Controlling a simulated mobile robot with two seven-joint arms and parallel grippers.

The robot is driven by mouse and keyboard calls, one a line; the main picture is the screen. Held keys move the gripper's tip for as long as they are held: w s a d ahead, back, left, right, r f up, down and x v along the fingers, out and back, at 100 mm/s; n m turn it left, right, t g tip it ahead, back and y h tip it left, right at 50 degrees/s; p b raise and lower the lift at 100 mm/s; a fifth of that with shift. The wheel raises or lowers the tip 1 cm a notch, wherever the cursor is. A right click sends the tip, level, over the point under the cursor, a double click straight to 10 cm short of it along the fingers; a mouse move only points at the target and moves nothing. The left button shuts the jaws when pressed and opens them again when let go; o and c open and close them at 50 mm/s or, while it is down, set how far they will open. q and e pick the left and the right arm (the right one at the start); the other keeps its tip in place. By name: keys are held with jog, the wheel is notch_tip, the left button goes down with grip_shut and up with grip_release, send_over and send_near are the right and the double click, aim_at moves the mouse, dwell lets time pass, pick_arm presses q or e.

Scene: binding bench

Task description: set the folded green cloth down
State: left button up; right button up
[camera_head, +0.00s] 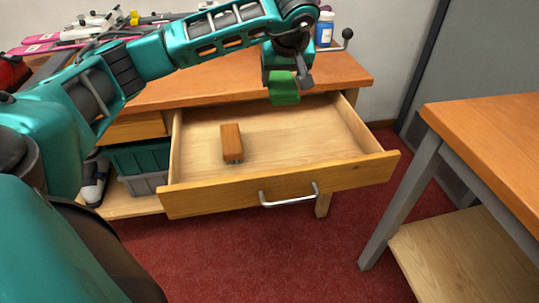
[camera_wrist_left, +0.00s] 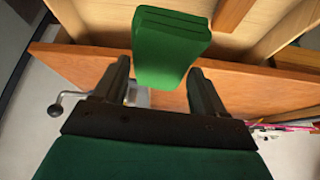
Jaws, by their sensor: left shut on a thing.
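The folded green cloth (camera_head: 284,95) is a small thick block held in my left gripper (camera_head: 288,78). It hangs above the back part of an open wooden drawer (camera_head: 225,199), close to the bench's front edge. In the left wrist view the cloth (camera_wrist_left: 172,42) sits between the two dark fingertips (camera_wrist_left: 160,68) and sticks out beyond them. The cloth appears clear of the drawer floor. My right gripper is not in view.
A brown block-shaped brush (camera_head: 231,139) lies in the drawer's left half; its right half is clear. The orange bench top (camera_head: 220,79) holds a blue bottle (camera_head: 324,30) and several tools at the back left. Another table (camera_head: 490,140) stands at right.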

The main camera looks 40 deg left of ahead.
pick_arm(q)
jog(key=shift+w+a+r+n+b, duration=0.2)
jog(key=shift+a+r+n+b, duration=0.4)
jog(key=shift+r, duration=0.3)
jog(key=shift+a+g, duration=0.2)
jog(key=shift+g, duration=0.1)
jog(key=b, duration=0.4)
send_near(274, 141)
jog(key=shift+w+a+r, duration=0.25)
jog(key=shift+w+a, duration=0.45)
jog(key=shift+w, duration=0.05)
jog(key=shift+f, duration=0.5)
notch_tip(274, 141, down, 4)
jog(key=shift+r+b, duration=0.2)
jog(key=shift+b, duration=0.2)
jog(key=shift+f, duration=0.15)
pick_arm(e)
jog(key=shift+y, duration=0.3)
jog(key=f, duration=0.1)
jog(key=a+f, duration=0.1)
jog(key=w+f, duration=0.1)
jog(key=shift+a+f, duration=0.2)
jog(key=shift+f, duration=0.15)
